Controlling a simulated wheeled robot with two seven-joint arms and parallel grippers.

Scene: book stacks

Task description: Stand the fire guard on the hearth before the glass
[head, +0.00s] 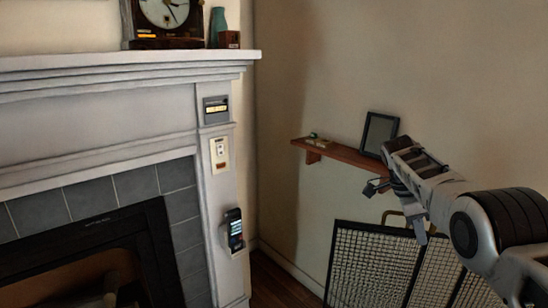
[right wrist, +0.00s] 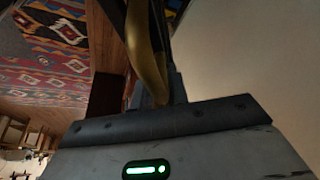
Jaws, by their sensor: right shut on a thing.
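The fire guard (head: 372,262) has black-framed mesh panels. It is by the right wall, below the shelf; its lower edge is cut off, so I cannot tell whether it touches the floor. My right gripper (head: 418,222) is at the guard's top, shut on its brass handle. The curved brass handle (right wrist: 146,55) fills the middle of the right wrist view, at the jaws. The fireplace's black frame (head: 160,245) is at lower left in the head view. The hearth is out of view. My left gripper is not in view.
A wooden wall shelf (head: 343,155) with a dark picture frame (head: 378,134) is close to my right arm. The white mantel (head: 130,62) carries a clock (head: 163,14). A dark handset (head: 234,230) is on the fireplace's right pillar. Bare floor (head: 278,282) shows between fireplace and guard.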

